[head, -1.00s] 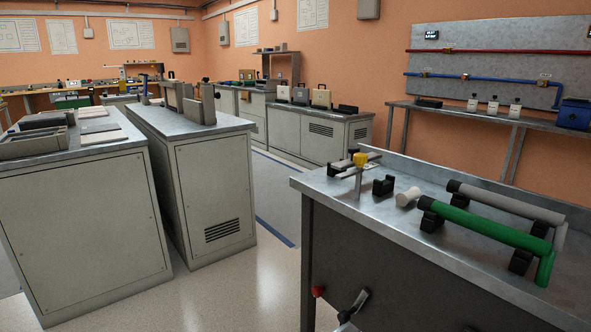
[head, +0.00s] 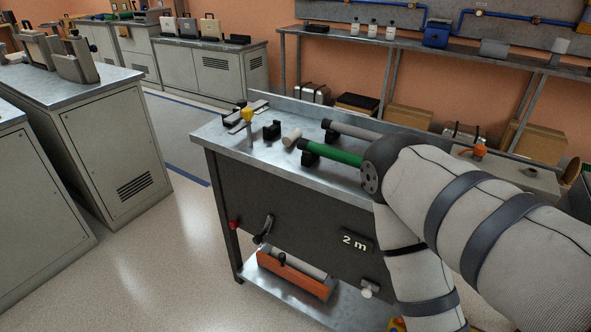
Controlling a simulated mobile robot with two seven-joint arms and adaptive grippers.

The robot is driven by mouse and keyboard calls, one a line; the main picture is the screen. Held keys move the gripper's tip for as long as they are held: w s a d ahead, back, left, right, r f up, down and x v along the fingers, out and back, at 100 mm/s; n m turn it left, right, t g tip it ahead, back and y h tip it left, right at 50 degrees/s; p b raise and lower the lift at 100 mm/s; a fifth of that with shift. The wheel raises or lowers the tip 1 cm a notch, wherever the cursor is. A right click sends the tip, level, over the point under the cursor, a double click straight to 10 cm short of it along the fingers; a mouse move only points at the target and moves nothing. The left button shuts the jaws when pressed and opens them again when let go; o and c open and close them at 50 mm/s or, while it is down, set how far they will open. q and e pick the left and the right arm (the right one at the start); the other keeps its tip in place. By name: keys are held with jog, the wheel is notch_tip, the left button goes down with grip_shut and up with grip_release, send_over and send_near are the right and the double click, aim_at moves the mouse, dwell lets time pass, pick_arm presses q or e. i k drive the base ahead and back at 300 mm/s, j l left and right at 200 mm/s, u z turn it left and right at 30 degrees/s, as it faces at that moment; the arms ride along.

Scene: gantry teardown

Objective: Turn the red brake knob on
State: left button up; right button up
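The red brake knob (head: 234,224) is small and sits at the left end of the dark front panel of the metal-topped bench (head: 225,132). It is in plain view, and nothing of mine is near it. It is too small to tell its turned position. My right arm comes in from the right, bends in front of the bench and runs down out of the picture. Neither gripper shows in the head view.
A crank handle (head: 263,230) sticks out right of the knob. A green tube (head: 333,153) and a grey tube (head: 352,130) lie on the bench, partly behind my arm. An orange block (head: 290,277) lies on the lower shelf. The floor left of the bench is clear.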

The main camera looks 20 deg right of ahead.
aim_at(234, 224)
jog(key=z, duration=1.55)
jog(key=u, duration=1.45)
jog(key=i+j+z, duration=0.25)
jog(key=i+j, duration=0.5)
jog(key=j+z, duration=0.15)
jog(key=j, duration=0.85)
jog(key=j+z, duration=0.2)
jog(key=j, duration=0.8)
jog(key=k, duration=0.05)
